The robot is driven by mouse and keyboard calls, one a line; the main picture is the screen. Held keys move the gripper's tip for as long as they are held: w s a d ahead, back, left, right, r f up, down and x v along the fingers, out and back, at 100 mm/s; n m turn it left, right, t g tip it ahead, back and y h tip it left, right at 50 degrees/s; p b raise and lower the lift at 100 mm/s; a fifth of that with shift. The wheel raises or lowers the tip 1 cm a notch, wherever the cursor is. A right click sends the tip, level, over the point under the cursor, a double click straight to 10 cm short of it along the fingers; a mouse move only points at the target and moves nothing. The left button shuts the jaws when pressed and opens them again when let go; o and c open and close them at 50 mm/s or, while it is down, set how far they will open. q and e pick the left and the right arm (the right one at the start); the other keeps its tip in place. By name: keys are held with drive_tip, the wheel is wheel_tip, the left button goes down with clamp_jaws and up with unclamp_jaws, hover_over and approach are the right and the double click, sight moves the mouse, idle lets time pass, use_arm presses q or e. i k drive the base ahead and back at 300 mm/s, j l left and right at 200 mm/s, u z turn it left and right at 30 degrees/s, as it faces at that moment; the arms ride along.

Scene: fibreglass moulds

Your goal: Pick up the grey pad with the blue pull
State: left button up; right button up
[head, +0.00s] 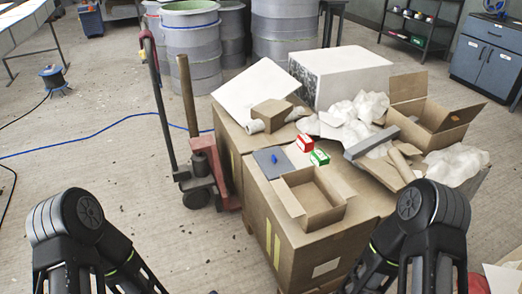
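The grey pad (272,168) lies flat on top of a large cardboard box (310,248), near its left edge. A small blue pull (274,158) stands up from the pad's middle. An open, empty small carton (313,198) is just in front of the pad. My two arms come in at the bottom left and bottom right, well short of the pad. Neither gripper can be seen; both lie outside the picture.
Red (305,142) and green (320,157) boxes sit right of the pad. A long grey block (371,142), crumpled white sheets (363,107) and an open carton (435,115) crowd further right. A red pallet jack (202,170) stands left; floor left of it is mostly clear.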

sight(273, 162)
drive_tip(key=i+j, duration=0.8)
drive_tip(key=i, duration=0.15)
drive_tip(key=i+j, duration=0.8)
drive_tip(key=i, duration=0.2)
drive_tip(key=i+j+z, duration=0.15)
drive_tip(key=z, duration=2.2)
